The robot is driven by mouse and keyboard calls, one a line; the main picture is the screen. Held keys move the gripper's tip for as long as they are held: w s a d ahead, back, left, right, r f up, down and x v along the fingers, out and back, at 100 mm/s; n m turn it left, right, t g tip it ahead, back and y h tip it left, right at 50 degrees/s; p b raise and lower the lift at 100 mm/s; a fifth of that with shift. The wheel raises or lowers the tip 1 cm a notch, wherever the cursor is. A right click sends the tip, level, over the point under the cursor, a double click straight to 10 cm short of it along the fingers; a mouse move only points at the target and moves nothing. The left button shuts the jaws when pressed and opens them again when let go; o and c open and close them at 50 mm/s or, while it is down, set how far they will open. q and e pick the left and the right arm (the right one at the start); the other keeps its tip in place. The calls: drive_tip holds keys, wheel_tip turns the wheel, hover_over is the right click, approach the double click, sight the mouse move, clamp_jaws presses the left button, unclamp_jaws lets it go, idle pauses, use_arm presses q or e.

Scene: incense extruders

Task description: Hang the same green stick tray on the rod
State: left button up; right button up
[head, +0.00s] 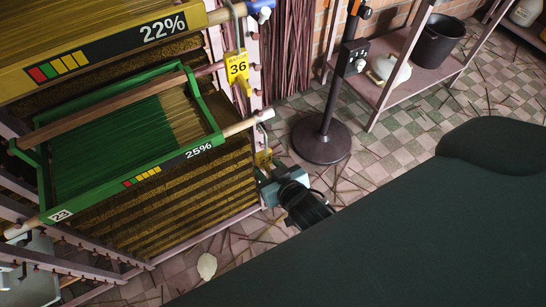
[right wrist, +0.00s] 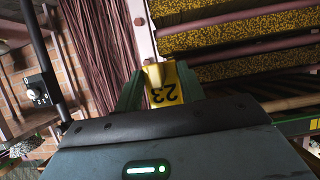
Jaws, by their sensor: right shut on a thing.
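The green stick tray (head: 215,138) sits in the rack below a yellow tray; it reads 25% and has a 23 plate at its front left corner. A wooden rod end with a pale tip (head: 245,124) sticks out at its right. My right gripper (head: 264,170) is low beside the rack, below that rod end. In the right wrist view its two green fingers are shut on a yellow tag (right wrist: 162,88) reading 23, upside down in that picture. The tag shows only as a small yellow patch in the head view. A grey part at the lower left may be my left gripper; its jaws are unclear.
The yellow tray (head: 110,45) reads 22%; a yellow tag 36 (head: 237,66) hangs near its right end. A dark stand (head: 321,140) and a shelf with a black pot (head: 438,40) are at the right. Loose sticks litter the tiled floor.

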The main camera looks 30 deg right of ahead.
sight(266, 163)
drive_tip(key=shift+w+b, duration=0.55)
drive_tip(key=shift+w, duration=0.95)
drive_tip(key=shift+w+a+b, duration=0.1)
drive_tip(key=shift+w+b, duration=0.85)
drive_tip(key=shift+w, duration=0.75)
drive_tip(key=shift+f+b, duration=0.45)
drive_tip(key=shift+f, duration=0.7)
drive_tip(key=o, duration=0.8)
drive_tip(key=shift+c, duration=0.2)
drive_tip(key=shift+o, duration=1.4)
drive_tip(key=shift+o, duration=0.5)
